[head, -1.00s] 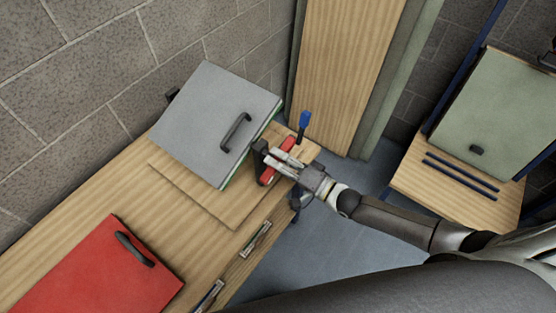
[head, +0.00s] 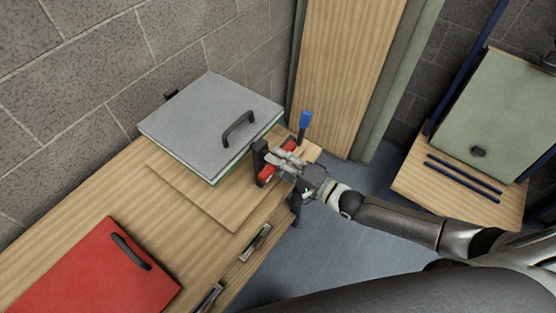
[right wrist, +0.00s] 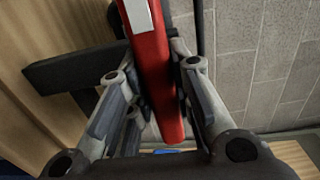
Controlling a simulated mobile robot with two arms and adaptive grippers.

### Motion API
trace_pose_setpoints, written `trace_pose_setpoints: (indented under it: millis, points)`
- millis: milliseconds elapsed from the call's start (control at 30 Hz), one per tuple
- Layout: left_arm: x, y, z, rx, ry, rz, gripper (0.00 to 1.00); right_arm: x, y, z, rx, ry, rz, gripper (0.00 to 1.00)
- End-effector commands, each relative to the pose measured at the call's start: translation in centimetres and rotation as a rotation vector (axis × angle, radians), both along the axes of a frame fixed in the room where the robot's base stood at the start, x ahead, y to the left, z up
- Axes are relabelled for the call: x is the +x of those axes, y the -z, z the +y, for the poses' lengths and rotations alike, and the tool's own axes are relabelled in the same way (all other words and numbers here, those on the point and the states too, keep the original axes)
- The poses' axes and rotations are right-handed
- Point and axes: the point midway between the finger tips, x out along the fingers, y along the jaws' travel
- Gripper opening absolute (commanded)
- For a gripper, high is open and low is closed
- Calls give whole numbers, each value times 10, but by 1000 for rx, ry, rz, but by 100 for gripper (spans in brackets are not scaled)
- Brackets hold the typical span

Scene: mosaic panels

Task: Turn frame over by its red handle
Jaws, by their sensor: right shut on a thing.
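The frame holds a grey panel (head: 195,120) with a black handle (head: 239,129) on top and a thin green edge (head: 222,172) below. It lies nearly level above the left bench. The red handle (head: 272,173) is at the frame's right end, beside an upright black bracket (head: 259,161). My right gripper (head: 280,162) is shut on the red handle. In the right wrist view the red bar (right wrist: 150,60) runs between the two fingers, with a pale patch on it. My left gripper is not in view.
A blue-topped lever (head: 304,122) stands just beyond the red handle. A red panel (head: 85,275) with a black handle lies on the bench (head: 60,238) at front left. A green panel (head: 495,115) stands at the right. Blue-grey floor (head: 310,245) is open between.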

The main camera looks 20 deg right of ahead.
Motion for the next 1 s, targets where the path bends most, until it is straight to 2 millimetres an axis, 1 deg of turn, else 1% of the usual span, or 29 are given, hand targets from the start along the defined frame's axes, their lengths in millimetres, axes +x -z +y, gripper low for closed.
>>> trace_pose_setpoints:
  millis: [533, 567, 700, 733, 1000]
  points:
    - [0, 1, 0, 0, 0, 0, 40, -1, 2, 0, 17, 0, 19, 0]
    - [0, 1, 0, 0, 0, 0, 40, -1, 2, 0, 17, 0, 19, 23]
    - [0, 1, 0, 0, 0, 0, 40, -1, 1, 0, 16, 0, 16, 41]
    - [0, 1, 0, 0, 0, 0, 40, -1, 1, 0, 15, 0, 15, 43]
    - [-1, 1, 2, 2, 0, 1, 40, 0, 0, 0, 12, 0, 11, 43]
